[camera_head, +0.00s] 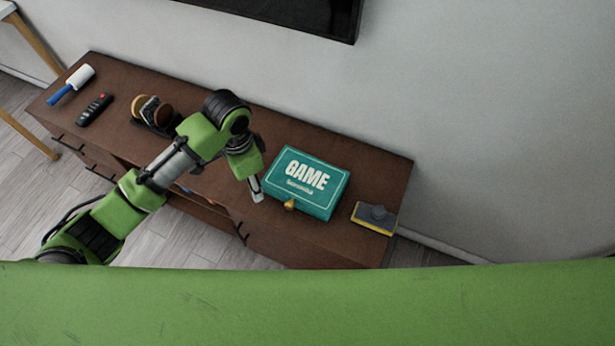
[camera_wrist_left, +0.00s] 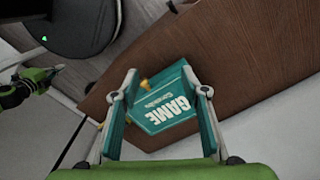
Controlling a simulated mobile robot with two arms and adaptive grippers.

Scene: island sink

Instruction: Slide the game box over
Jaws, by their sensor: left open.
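The teal game box (camera_head: 308,182), with white GAME lettering and a small yellow clasp (camera_head: 290,204) on its front, lies flat on the brown cabinet top toward its right end. My left gripper (camera_head: 256,190) is just left of the box, pointing down. Whether it touches the box I cannot tell. In the left wrist view the left gripper (camera_wrist_left: 161,92) is open, and the game box (camera_wrist_left: 170,108) shows beyond and between its fingers, with nothing held. My right gripper (camera_wrist_left: 56,70) appears small at the left of the wrist view; its jaws are too small to read.
The brown cabinet (camera_head: 335,245) stands against a grey wall. A yellow-and-grey sponge-like block (camera_head: 374,217) sits right of the box near the cabinet's right end.

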